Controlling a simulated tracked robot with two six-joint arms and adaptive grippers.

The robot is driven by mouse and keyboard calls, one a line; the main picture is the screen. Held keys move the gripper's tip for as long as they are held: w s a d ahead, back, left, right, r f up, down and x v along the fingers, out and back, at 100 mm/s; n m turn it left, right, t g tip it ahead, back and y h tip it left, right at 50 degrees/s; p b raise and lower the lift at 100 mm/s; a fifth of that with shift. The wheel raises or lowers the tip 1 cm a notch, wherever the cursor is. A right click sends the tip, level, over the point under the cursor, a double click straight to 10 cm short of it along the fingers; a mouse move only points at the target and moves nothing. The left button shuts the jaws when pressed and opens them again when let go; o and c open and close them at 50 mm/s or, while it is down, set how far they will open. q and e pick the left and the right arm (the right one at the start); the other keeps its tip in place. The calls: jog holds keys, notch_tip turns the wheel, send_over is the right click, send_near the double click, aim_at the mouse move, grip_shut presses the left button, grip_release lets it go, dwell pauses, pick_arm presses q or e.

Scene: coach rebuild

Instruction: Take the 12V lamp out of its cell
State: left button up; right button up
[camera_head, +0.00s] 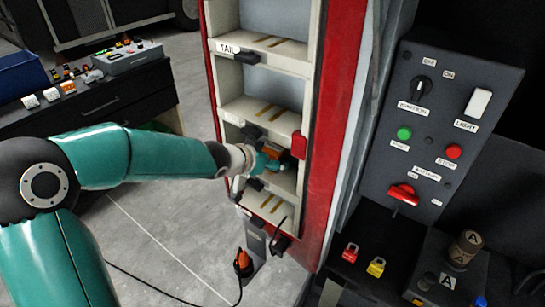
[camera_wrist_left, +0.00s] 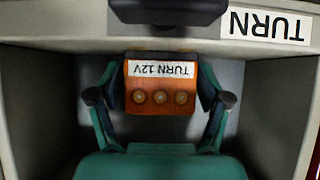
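The 12V lamp is an orange block (camera_wrist_left: 160,88) with a "TURN 12V" label, upside down in the left wrist view, and a row of three round contacts. It sits in a cell (camera_wrist_left: 270,90) marked "TURN". In the head view a bit of its orange (camera_head: 272,152) shows past my gripper. My left gripper (camera_wrist_left: 161,85) reaches into the cell, with one finger on each side of the lamp. Both fingers appear to touch its sides. In the head view the left gripper (camera_head: 270,161) is partly hidden. My right gripper is not in view.
A dark block (camera_wrist_left: 168,10) juts out at the cell's edge. The red-edged cabinet (camera_head: 335,120) has more cells above and below, one marked "TAIL". A grey control panel (camera_head: 430,130) stands right, with padlocks (camera_head: 376,266) below. A bench (camera_head: 95,105) stands left. A cable crosses the floor.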

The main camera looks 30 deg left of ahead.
pick_arm(q)
jog(key=c, duration=0.8)
jog(key=shift+r, duration=0.15)
